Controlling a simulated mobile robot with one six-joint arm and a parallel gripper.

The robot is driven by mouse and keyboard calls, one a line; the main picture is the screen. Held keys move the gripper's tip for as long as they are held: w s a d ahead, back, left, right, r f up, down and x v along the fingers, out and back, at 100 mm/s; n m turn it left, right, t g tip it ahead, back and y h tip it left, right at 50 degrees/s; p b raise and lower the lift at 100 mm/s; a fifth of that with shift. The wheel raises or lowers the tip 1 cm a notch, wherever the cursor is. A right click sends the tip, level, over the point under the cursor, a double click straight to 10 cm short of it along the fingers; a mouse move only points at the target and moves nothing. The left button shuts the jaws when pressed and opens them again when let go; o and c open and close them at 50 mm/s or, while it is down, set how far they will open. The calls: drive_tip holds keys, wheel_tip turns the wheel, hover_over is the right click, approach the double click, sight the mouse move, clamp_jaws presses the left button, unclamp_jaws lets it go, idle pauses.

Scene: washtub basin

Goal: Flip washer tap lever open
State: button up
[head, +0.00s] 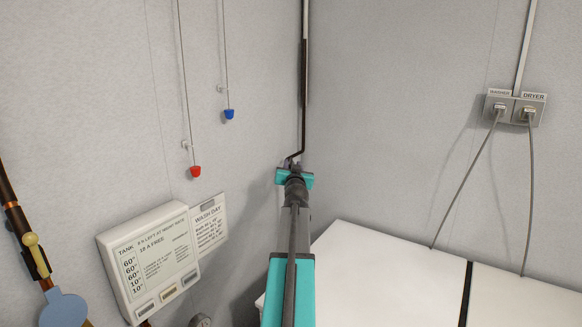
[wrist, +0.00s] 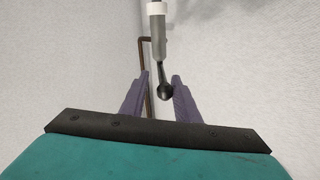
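In the wrist view, a tap lever with a black ball end (wrist: 166,92) hangs at a slight slant from a grey cylindrical body (wrist: 157,40) with a white collar. My gripper (wrist: 160,77) is open, with a purple-grey finger on each side of the ball. The ball looks nearer the right finger, and I cannot tell whether it touches. In the head view my gripper (head: 291,162) is at the wall corner, by the lower bend of a dark pipe (head: 304,90). The lever cannot be made out there.
White machine tops (head: 375,270) lie at lower right, below a washer and dryer outlet (head: 515,107) with two hanging cords. A tank panel (head: 150,262) and wash day note (head: 209,226) are on the left wall. Red (head: 195,172) and blue (head: 229,114) pulls hang above.

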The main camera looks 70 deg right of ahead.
drive_tip(key=b+v, duration=0.3)
drive_tip(key=v, duration=0.9)
drive_tip(key=shift+a, duration=0.2)
drive_tip(key=shift+w, duration=0.1)
drive_tip(key=shift+w+f, duration=0.1)
clamp_jaws()
drive_tip(key=s+d+r+m+y+b, duration=0.3)
drive_tip(key=s+r, duration=0.1)
drive_tip(key=r, duration=0.3)
drive_tip(key=shift+r+t, duration=0.4)
drive_tip(key=shift+s+d, duration=0.1)
